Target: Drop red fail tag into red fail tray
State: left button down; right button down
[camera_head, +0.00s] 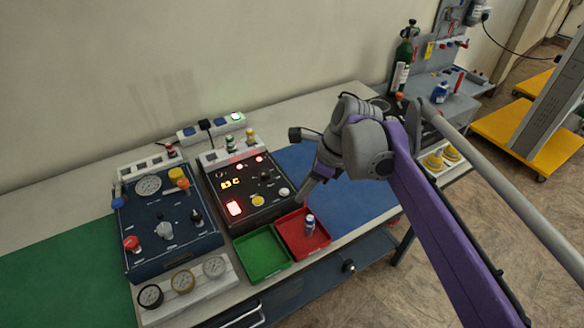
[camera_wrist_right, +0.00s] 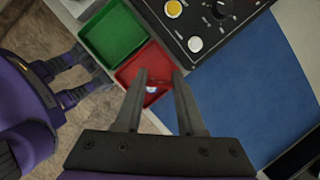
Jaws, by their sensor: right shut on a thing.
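The red fail tray (camera_head: 291,243) sits at the table's front edge, right of a green tray; it also shows in the wrist view (camera_wrist_right: 127,72). My right gripper (camera_head: 303,196) is above the tray's back edge, pointing down. In the wrist view its fingers (camera_wrist_right: 159,74) are shut on the red fail tag, with the tray behind them. The tag blends into the red tray, so its outline is hard to make out.
A small bottle-like item (camera_head: 310,225) stands in the red tray. The green tray (camera_head: 262,254) adjoins it. A black control panel (camera_head: 248,190) stands behind the trays, with a blue panel (camera_head: 168,215) at left. The blue mat (camera_head: 350,205) at right is clear.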

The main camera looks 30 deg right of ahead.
aim_at(304, 204)
jog(key=shift+s+f+b, duration=0.1)
jog(key=shift+f+b, duration=0.35)
jog(key=shift+f, duration=0.1)
notch_tip(304, 204, down, 5)
jog(key=b, duration=0.3)
jog(key=shift+r+b, duration=0.1)
jog(key=shift+b, duration=0.3)
jog(key=shift+c, duration=2.2)
grip_release()
jog(key=shift+r, duration=0.1)
jog(key=p+v, duration=0.1)
jog(key=v, duration=0.9)
jog(key=shift+s+d+r, duration=0.15)
jog(key=shift+r, duration=0.15)
